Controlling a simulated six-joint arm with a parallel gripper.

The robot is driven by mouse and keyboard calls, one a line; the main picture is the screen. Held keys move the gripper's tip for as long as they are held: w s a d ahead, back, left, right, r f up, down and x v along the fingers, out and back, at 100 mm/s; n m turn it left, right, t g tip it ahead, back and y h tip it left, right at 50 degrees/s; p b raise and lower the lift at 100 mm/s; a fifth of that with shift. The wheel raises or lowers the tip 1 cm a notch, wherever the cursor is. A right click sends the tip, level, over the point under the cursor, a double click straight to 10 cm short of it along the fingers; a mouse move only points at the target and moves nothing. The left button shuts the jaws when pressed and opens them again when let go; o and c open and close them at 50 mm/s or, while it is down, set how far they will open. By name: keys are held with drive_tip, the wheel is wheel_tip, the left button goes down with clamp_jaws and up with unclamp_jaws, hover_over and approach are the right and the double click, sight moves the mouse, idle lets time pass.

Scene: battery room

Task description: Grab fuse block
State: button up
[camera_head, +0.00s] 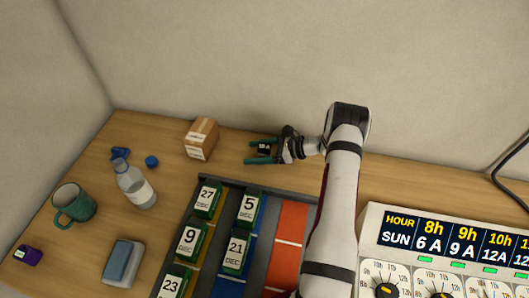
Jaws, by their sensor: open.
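A cardboard box (201,139) stands left of my gripper. A dark-framed rack (225,183) with green dated blocks lies in front. A bottle (135,186), green mug (74,205), purple item (28,256) and blue-grey block (123,262) are left. A control panel (372,222) is right.

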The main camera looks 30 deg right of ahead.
clamp_jaws()
drive_tip(key=shift+r, duration=0.15)
